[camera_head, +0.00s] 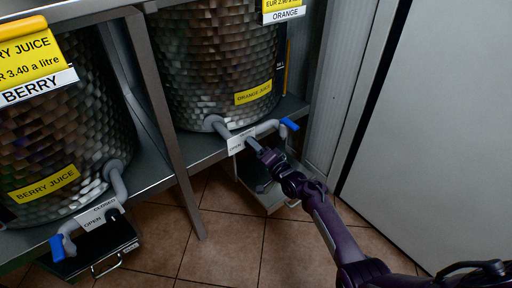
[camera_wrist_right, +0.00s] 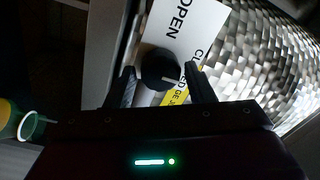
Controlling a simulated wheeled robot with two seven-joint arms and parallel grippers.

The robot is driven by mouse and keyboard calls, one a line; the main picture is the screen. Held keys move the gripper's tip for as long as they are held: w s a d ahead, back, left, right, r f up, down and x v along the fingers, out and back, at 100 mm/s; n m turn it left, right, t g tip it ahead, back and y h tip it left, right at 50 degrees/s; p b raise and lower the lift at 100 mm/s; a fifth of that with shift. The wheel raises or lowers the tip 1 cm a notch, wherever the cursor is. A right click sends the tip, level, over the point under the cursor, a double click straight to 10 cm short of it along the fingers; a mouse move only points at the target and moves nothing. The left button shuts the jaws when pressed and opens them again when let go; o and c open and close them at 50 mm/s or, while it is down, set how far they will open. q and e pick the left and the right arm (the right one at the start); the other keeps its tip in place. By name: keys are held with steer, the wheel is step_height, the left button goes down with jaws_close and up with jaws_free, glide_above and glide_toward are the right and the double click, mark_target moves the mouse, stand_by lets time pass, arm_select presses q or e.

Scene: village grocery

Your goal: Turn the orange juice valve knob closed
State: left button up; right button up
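The orange juice barrel (camera_head: 220,70) is hammered metal with a yellow label. Its grey spout (camera_head: 266,128) ends in a blue piece (camera_head: 290,124), and a white OPEN/CLOSED sign (camera_head: 237,143) sits at the spout. My right gripper (camera_head: 258,148) is at this sign. In the right wrist view, the round black knob (camera_wrist_right: 158,66) with a pale pointer line lies between the spread fingers of my right gripper (camera_wrist_right: 162,88). The fingers flank it; I cannot tell whether they touch it. The line points right, towards the partly hidden CLOSED word. My left gripper is not in view.
The berry juice barrel (camera_head: 60,120) with its own spout (camera_head: 117,183) stands at the left. A metal shelf post (camera_head: 170,125) separates the barrels. A drip tray (camera_head: 275,193) is below the orange spout. A pale panel (camera_head: 430,120) fills the right; tiled floor (camera_head: 235,235) lies in front.

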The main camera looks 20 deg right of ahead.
steer(key=shift+o, duration=0.8)
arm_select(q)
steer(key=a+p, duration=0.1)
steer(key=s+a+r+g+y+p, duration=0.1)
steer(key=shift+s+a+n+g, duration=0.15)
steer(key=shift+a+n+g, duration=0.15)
arm_select(e)
steer(key=v, duration=0.7)
steer(key=shift+s, duration=0.35)
steer(key=shift+d+f, duration=0.1)
